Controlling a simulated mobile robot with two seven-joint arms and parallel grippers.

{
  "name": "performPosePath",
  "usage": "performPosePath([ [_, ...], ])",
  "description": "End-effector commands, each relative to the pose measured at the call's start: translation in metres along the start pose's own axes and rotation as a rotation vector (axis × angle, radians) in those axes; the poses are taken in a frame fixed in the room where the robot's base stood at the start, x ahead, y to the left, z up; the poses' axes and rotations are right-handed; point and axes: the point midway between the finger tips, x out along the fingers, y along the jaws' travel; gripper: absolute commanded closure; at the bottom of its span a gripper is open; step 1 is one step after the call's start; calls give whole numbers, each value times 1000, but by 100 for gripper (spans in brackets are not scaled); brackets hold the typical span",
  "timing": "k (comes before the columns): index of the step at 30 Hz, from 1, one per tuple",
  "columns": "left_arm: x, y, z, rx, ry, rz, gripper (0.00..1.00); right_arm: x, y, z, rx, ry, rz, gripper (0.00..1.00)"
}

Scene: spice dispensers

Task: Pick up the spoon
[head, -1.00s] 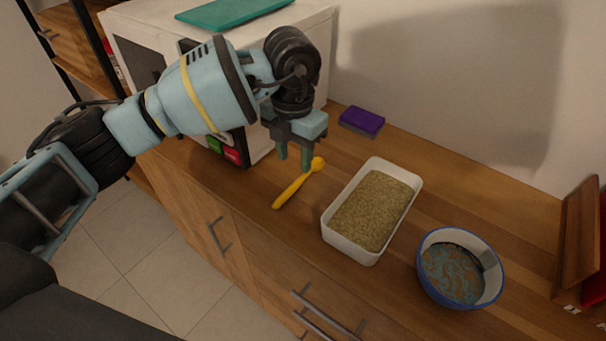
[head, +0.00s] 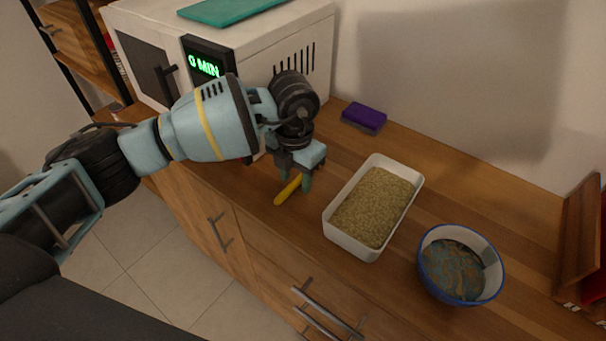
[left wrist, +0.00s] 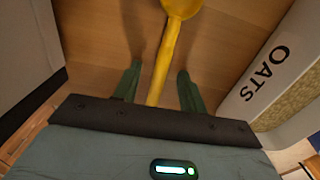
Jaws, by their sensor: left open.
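The yellow spoon (head: 288,190) lies on the wooden counter, left of the white oats container (head: 337,241). In the head view its bowl end is hidden behind my left gripper (head: 296,184). In the left wrist view the spoon (left wrist: 165,60) runs up the picture, with part of its bowl at the top edge. My left gripper (left wrist: 157,83) is open, pointing down, and its two green fingers stand on either side of the spoon's handle with gaps. The handle's near end is hidden by the gripper body. My right gripper is not in view.
The oats container also shows close on the right in the left wrist view (left wrist: 270,65). A blue-rimmed bowl (head: 430,287) stands further right. A purple sponge (head: 363,116) lies near the wall. A microwave (head: 285,45) stands behind my left arm.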

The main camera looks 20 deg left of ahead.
Motion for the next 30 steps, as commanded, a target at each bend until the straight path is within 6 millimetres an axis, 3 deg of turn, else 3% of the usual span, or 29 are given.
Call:
performPosePath([
  [2,0,0,0,0,0,0,58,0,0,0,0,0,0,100],
  [12,-1,0,0,0,0,0,100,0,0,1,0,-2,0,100],
  [23,-7,0,1,0,-2,0,100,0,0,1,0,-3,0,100],
  [30,-47,0,1,2,-4,-1,100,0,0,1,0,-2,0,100],
])
